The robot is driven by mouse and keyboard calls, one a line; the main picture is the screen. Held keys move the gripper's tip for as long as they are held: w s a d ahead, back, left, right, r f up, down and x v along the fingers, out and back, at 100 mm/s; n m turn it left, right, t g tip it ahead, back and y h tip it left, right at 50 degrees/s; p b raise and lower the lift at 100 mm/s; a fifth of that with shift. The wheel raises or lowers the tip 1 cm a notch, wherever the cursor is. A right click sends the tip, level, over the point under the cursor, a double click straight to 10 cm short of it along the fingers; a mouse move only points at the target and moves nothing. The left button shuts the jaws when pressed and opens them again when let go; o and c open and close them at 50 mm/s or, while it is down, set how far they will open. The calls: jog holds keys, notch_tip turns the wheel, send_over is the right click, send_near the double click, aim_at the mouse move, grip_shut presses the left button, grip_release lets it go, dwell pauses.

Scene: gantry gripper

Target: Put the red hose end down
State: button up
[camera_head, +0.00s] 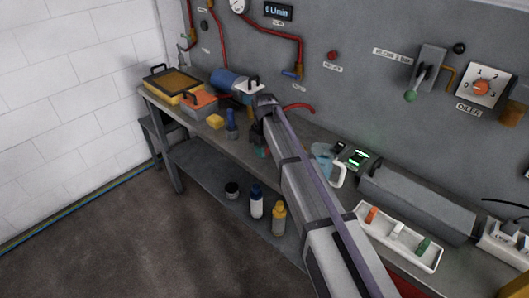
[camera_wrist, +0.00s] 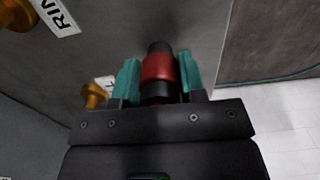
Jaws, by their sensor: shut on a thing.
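The red hose end (camera_wrist: 158,68), a red collar with black parts above and below it, sits between the two teal fingers of my gripper (camera_wrist: 159,77) in the wrist view. The fingers are shut on it from both sides. In the head view my arm hides most of my gripper, and only a bit of teal (camera_head: 263,152) shows beside the arm over the bench. A short red hose piece (camera_head: 298,107) shows just right of the arm, by the wall. I cannot tell from the head view whether the hose end touches anything.
The bench (camera_head: 190,118) runs along the grey wall. A yellow tray (camera_head: 172,80), an orange box (camera_head: 199,104) and a blue cylinder (camera_head: 224,80) stand at its left. A clear jug (camera_head: 323,160) and a white tray (camera_head: 399,255) stand right of my arm. Bottles (camera_head: 256,207) stand on the lower shelf.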

jog(key=shift+f, duration=0.25)
jog(key=o, duration=0.9)
jog(key=shift+r, duration=0.1)
notch_tip(320, 180, up, 12)
jog(key=p, duration=1.2)
jog(key=shift+r, duration=0.2)
